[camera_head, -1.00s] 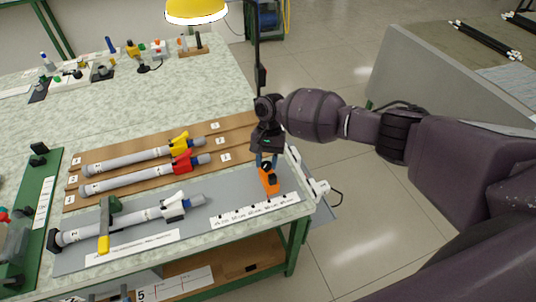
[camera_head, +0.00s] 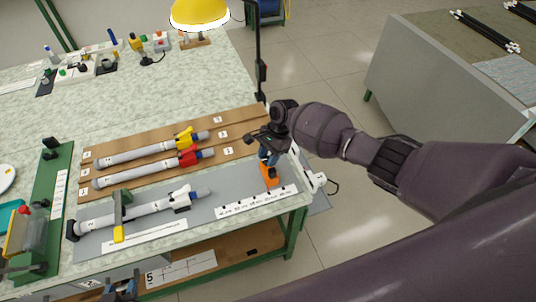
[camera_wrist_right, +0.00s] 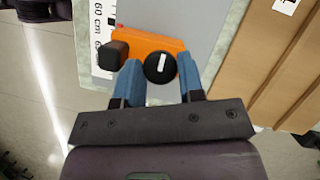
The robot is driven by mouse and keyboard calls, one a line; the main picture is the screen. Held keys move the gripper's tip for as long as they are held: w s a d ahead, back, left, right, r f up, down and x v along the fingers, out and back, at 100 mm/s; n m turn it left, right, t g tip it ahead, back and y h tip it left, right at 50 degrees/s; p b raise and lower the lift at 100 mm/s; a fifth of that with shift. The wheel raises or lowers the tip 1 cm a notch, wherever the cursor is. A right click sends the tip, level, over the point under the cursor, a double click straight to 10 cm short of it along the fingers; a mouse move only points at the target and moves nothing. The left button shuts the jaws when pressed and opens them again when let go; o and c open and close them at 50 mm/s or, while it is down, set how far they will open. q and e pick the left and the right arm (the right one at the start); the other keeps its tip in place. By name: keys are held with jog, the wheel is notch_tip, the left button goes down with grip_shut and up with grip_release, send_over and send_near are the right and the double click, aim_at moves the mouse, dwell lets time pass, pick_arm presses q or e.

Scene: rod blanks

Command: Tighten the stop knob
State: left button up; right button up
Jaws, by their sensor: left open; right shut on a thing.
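The orange stop (camera_head: 269,181) sits on the grey fixture plate by the scale strip (camera_head: 257,200). It also shows in the right wrist view (camera_wrist_right: 138,43). Its round black knob (camera_wrist_right: 160,67) with a white mark lies between the blue fingers of my right gripper (camera_wrist_right: 160,75). My right gripper (camera_head: 268,160) comes down from above and is shut on the knob. My left gripper (camera_head: 121,285) is open, low at the bottom left below the bench top, partly cut by the frame edge.
A grey rod with a white clamp (camera_head: 140,209) lies on the plate under a green holder with a yellow end (camera_head: 119,234). Two more rods, with yellow (camera_head: 150,152) and red (camera_head: 150,168) clamps, lie on the brown board. A lamp (camera_head: 200,12) stands behind.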

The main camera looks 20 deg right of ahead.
pick_arm(q)
jog(key=shift+r, duration=0.1)
dwell(0.3)
pick_arm(e)
jog(key=o, duration=0.7)
pick_arm(q)
jog(key=shift+w, duration=0.2)
pick_arm(e)
jog(key=shift+o, duration=1.1)
